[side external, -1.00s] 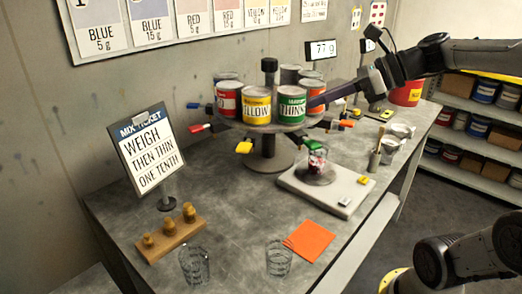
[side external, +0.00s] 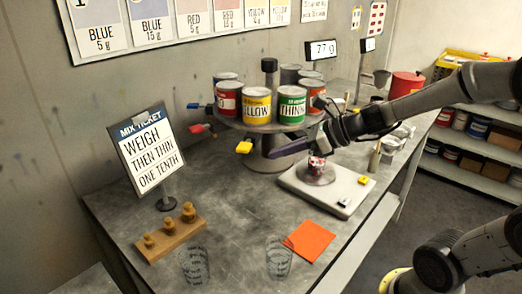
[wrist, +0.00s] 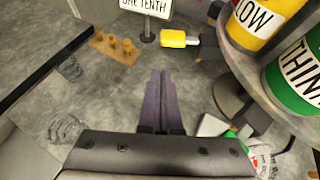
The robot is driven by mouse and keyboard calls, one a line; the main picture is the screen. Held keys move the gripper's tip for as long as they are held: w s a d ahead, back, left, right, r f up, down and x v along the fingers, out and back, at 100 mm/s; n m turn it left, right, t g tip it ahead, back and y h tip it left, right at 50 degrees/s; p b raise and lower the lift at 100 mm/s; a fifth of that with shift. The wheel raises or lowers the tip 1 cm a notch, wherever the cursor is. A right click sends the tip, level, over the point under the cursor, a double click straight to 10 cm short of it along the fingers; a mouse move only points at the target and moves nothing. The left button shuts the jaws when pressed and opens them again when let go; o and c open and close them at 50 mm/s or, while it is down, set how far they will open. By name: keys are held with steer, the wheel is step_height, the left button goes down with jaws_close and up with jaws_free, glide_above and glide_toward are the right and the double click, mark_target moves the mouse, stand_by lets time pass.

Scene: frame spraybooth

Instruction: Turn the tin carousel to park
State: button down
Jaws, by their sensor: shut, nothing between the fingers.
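The tin carousel (side external: 232,123) stands at the back of the bench on a round column, bearing several tins. A yellow tin (side external: 257,107) and a green tin (side external: 291,106) face the front, with a red tin (side external: 228,99) at left. Coloured handles stick out below the disc, among them a yellow one (side external: 244,147) and a red one (side external: 198,128). My gripper (side external: 268,154) is shut and empty, low in front of the column, just right of the yellow handle. In the wrist view the shut fingers (wrist: 164,100) point toward the yellow handle (wrist: 178,38), apart from it. My arm hides the right-hand handles.
A ticket stand (side external: 150,155), a wooden weight block (side external: 170,235), two clear cups and an orange sheet (side external: 309,241) occupy the front. Open bench lies left of the column.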

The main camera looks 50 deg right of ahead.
steer(key=shift+w+a+f, duration=0.1)
steer(key=shift+w+a, duration=0.25)
steer(key=shift+w, duration=0.35)
steer(key=shift+w+a+f, duration=0.1)
steer(key=shift+w+a, duration=0.25)
steer(key=shift+w, duration=0.4)
steer(key=shift+w+a, duration=0.35)
steer(key=shift+w, duration=0.35)
steer(key=w+a+m+t+h, duration=0.1)
steer(key=w+a+m+h, duration=0.15)
steer(key=w, duration=0.55)
steer(key=w+a+m+h, duration=0.2)
steer(key=w+a, duration=0.1)
steer(key=w, duration=0.5)
steer(key=w+d+m+h, duration=0.3)
steer(key=w+d, duration=0.2)
steer(key=w, duration=0.5)
steer(key=w+d+m+g+h, duration=0.1)
steer(key=w+d+m+h, duration=0.2)
steer(key=w, duration=0.7)
steer(key=shift+w+d, duration=0.35)
steer(key=shift+d, duration=0.5)
steer(key=shift+m+h, duration=0.25)
steer(key=shift+r, duration=0.1)
